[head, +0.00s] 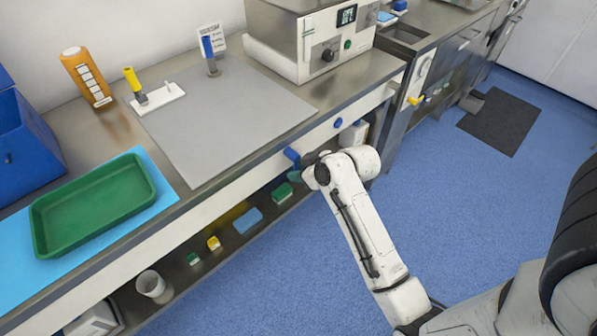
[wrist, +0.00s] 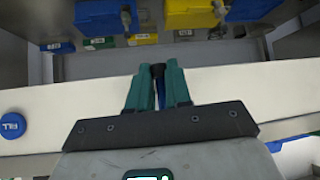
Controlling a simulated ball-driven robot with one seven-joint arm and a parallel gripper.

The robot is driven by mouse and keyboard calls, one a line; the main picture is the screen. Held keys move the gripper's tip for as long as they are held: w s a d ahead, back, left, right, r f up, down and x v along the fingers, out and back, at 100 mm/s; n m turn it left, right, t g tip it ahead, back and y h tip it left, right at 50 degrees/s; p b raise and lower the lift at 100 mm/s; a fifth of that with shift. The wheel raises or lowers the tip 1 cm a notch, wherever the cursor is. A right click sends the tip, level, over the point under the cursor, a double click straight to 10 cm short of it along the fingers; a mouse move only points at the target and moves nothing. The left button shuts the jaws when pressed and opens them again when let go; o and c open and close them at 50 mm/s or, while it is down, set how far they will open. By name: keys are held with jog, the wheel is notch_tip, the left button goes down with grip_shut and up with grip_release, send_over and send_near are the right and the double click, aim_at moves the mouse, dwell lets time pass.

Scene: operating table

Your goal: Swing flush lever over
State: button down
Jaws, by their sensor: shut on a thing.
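A blue lever (head: 291,155), which I take for the flush lever, sits on the white front panel (head: 245,182) of the counter. My gripper (head: 297,174) is at this lever, in front of the panel. In the wrist view, the teal fingers of my gripper (wrist: 153,82) are shut around a narrow blue piece (wrist: 161,94) with a dark end (wrist: 157,71). The fingers hide much of the lever, and I cannot read a label on it.
A round blue FILL knob (wrist: 12,125) is on the same panel, also seen in the head view (head: 338,122). A yellow lever (head: 415,100) sticks out farther right. Several small boxes lie on the lower shelf (head: 215,268).

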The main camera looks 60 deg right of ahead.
jog(key=shift+f, duration=0.1)
jog(key=c, duration=1.1)
grip_release()
jog(key=v, duration=1.1)
jog(key=shift+d, duration=0.1)
